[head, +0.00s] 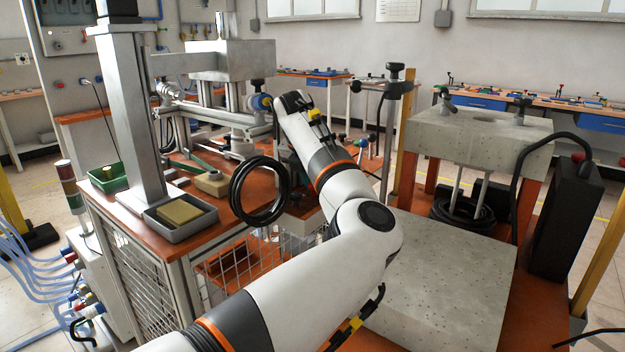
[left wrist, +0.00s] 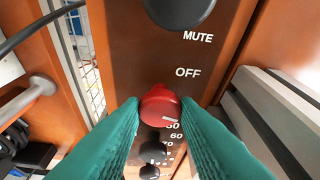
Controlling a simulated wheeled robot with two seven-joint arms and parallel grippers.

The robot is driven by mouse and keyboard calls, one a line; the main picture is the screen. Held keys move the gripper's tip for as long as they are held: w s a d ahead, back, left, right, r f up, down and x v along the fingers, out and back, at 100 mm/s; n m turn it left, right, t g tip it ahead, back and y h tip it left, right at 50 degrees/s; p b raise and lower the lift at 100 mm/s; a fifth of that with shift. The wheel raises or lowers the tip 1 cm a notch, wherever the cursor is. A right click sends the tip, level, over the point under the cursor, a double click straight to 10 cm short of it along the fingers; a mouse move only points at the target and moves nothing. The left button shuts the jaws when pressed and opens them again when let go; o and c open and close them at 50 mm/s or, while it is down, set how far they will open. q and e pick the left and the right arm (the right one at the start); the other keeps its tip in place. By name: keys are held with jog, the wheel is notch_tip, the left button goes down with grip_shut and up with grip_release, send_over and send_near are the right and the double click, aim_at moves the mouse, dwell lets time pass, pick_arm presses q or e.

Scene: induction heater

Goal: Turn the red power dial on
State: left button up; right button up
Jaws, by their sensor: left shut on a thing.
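The red power dial (left wrist: 158,101) shows in the left wrist view on a dark brown panel (left wrist: 128,65). The label OFF is above it, and numbers including 60 and 70 are below. A pale mark on the dial's face sits on its lower right side, near the numbers. My left gripper (left wrist: 160,106) has teal fingers on both sides of the dial and is shut on it. In the head view my left arm hides the panel and the dial, and the fingers cannot be made out. My right gripper is in neither view.
In the wrist view a large black knob (left wrist: 180,8) marked MUTE is above the dial, and smaller black knobs (left wrist: 152,152) are below. In the head view a black cable coil (head: 238,190) hangs left of my arm, and a grey metal block (head: 445,285) stands right.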

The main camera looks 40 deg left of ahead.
pick_arm(q)
jog(key=o, duration=1)
jog(key=shift+c, duration=0.2)
jog(key=v, duration=0.7)
jog(key=shift+s+r, duration=0.2)
jog(key=shift+r, duration=0.05)
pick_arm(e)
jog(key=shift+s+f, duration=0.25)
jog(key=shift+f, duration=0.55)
